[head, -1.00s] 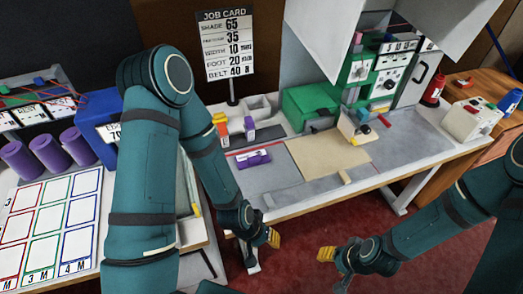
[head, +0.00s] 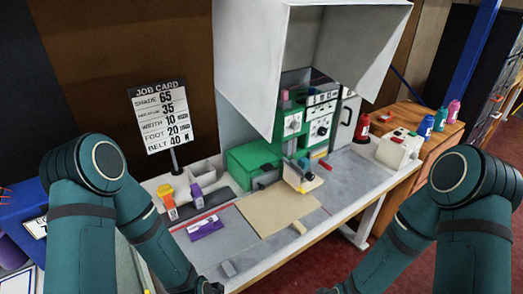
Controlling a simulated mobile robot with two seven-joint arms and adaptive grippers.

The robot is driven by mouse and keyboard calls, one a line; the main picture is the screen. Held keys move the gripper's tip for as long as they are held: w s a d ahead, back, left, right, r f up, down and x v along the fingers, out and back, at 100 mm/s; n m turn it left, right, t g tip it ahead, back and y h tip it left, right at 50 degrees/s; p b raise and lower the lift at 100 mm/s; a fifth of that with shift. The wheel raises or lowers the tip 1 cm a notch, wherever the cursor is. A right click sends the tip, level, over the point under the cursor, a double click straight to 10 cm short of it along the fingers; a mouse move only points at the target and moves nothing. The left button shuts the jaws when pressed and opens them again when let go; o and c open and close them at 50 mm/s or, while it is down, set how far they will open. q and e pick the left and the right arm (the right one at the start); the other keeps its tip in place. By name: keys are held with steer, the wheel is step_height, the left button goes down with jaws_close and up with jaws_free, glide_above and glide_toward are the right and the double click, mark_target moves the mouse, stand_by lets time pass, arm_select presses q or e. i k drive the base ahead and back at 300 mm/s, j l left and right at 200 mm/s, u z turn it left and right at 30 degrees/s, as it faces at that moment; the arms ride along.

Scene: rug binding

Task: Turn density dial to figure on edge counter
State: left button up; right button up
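The green machine (head: 298,150) stands at the back of the bench under a pale hood. I cannot read which one is the density dial. A blue box (head: 15,222) at the left edge has a white label (head: 36,227), mostly hidden by my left arm; its figure cannot be read, and I cannot tell if it is the edge counter. Both my arms reach down to the bottom edge; their gripper fingers are out of frame, away from the dials.
A job card (head: 160,117) reads 65, 35, 10, 20, 40. A tan sheet (head: 275,212) and a purple piece (head: 205,227) lie on the bench. The hood (head: 250,70) overhangs the machine. A white box (head: 398,148) and several coloured bottles stand at right.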

mark_target(322, 132)
steer(key=i+l+z, duration=0.35)
steer(key=l, duration=0.15)
steer(key=i+l+z, duration=0.2)
steer(key=l+z, duration=0.15)
steer(key=l, duration=0.1)
